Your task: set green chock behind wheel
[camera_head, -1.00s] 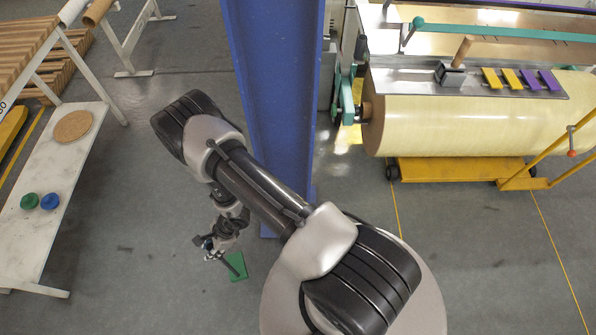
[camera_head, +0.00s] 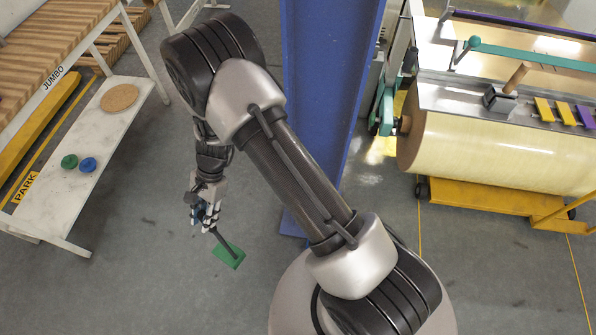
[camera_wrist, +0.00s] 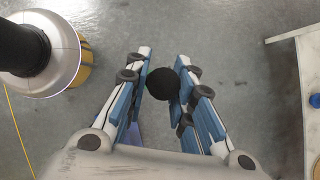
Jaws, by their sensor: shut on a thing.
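The green chock (camera_head: 229,256) is a flat green piece with a long dark handle (camera_head: 220,240). My gripper (camera_head: 207,222) is shut on the handle, with the green piece hanging at its far end, low over the floor; I cannot tell if it touches. A dark wheel (camera_head: 421,189) shows under the yellow cart (camera_head: 470,196) at the right, well apart from the chock.
A blue column (camera_head: 325,100) stands between my gripper and the cart, which carries a big pale yellow roll (camera_head: 490,150). At the left is a white bench (camera_head: 105,130) with a cork disc (camera_head: 119,97), a green knob (camera_head: 69,161) and a blue knob (camera_head: 88,164). Grey floor around the chock is clear.

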